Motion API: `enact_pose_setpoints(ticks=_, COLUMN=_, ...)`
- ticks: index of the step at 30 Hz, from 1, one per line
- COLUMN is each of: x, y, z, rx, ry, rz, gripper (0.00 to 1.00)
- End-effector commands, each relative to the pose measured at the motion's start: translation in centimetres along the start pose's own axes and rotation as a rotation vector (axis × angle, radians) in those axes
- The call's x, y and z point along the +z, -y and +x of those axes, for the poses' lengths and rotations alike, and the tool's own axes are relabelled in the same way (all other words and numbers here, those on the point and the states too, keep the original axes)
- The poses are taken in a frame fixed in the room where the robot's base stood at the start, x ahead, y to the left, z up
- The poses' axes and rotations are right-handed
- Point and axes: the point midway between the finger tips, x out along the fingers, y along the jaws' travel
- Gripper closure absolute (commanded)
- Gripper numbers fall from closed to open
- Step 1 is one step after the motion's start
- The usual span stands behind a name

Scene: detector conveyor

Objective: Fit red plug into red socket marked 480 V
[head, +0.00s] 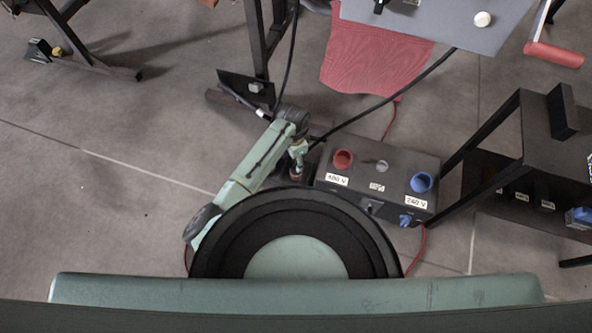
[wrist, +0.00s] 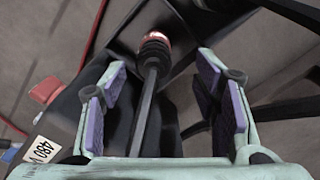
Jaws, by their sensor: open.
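The red socket (head: 343,159) sits on top of a dark box at its left end, above a white 480 V label (head: 337,180). In the wrist view the 480 V label (wrist: 42,149) is at the lower left, with a red part (wrist: 45,91) beside it that is likely the red socket. A dark plug with a red end (wrist: 155,40) shows at top centre, its black cable running toward the camera. My gripper (wrist: 160,70) is open, its purple-padded fingers on either side of the cable, apart from it. In the head view my gripper (head: 297,168) is just left of the box.
The dark box (head: 383,158) also has a grey socket (head: 382,166) and a blue socket (head: 421,182) marked 240 V. Black cables hang above it, and a black-framed stand (head: 490,130) is close on its right. Open floor (head: 110,215) lies to the left.

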Motion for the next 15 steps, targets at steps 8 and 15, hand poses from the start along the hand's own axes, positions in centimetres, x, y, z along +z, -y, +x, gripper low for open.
enact_pose_setpoints(ticks=8, x=-0.3, y=-0.7, z=4.1, rx=0.002, ry=0.001, rz=-0.001, gripper=0.44)
enact_pose_setpoints(ticks=15, x=-0.2, y=-0.7, z=4.8, rx=0.001, ry=0.000, rz=-0.001, gripper=0.44)
